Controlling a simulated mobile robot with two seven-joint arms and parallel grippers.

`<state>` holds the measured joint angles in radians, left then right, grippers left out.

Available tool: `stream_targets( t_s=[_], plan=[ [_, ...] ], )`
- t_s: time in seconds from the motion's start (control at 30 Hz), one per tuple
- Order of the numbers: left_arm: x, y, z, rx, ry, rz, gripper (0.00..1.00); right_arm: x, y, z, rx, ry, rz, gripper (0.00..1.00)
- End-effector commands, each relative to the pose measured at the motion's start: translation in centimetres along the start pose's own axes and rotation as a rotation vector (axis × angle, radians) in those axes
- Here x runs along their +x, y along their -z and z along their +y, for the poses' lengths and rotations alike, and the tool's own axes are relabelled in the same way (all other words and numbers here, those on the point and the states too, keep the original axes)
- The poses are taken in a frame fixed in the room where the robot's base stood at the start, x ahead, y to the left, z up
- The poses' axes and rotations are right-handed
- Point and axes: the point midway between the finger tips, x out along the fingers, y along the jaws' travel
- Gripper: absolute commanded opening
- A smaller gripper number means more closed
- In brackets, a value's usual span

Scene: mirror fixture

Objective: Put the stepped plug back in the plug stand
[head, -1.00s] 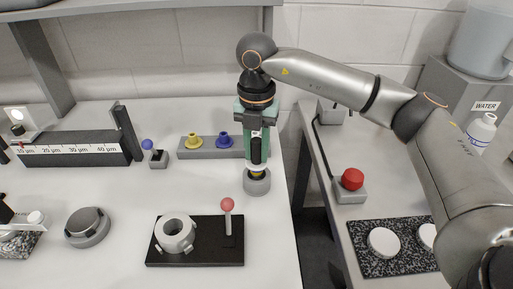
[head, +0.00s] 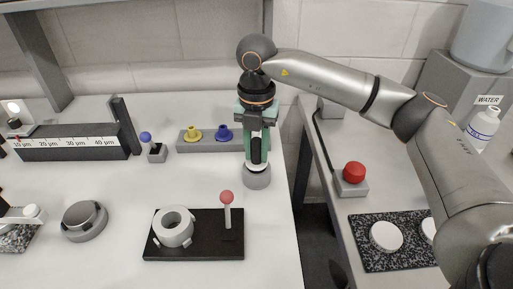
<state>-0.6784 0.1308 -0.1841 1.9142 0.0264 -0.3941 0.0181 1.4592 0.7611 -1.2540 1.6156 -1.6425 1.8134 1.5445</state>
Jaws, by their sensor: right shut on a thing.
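My right gripper (head: 257,138) comes down from above and is shut on the stepped plug (head: 258,155), whose dark, upright body shows between and below the fingers. The plug's lower end meets the top of a grey round cup-like holder (head: 257,178), which looks like the plug stand. The fingers and the rim hide how deep the plug sits, and I cannot tell whether it is fully seated. My left gripper is not in view.
A grey bar (head: 170,146) behind holds a yellow piece (head: 193,133) and a blue piece (head: 223,133). In front, a black plate (head: 205,246) carries a white ring (head: 172,226) and a red-knobbed lever (head: 227,197). The table's right edge and a gap lie close to the holder.

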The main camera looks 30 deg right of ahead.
Motion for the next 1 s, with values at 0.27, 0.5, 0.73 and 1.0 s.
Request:
stream_targets(
  t_s=[0.27, 0.5, 0.73, 1.0],
  plan=[
    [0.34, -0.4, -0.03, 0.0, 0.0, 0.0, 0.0, 0.69, -0.01, 0.0, 0.0, -0.001, 0.0, 0.0],
    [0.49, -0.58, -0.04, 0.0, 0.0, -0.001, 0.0, 1.03, -0.01, 0.0, 0.0, -0.001, -0.001, 0.32],
    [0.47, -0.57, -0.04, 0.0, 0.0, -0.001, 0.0, 1.02, -0.01, 0.0, 0.0, 0.0, 0.0, 0.58],
    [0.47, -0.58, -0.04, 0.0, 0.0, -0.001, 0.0, 1.06, -0.01, -0.01, 0.0, 0.0, 0.0, 0.64]
  ],
)
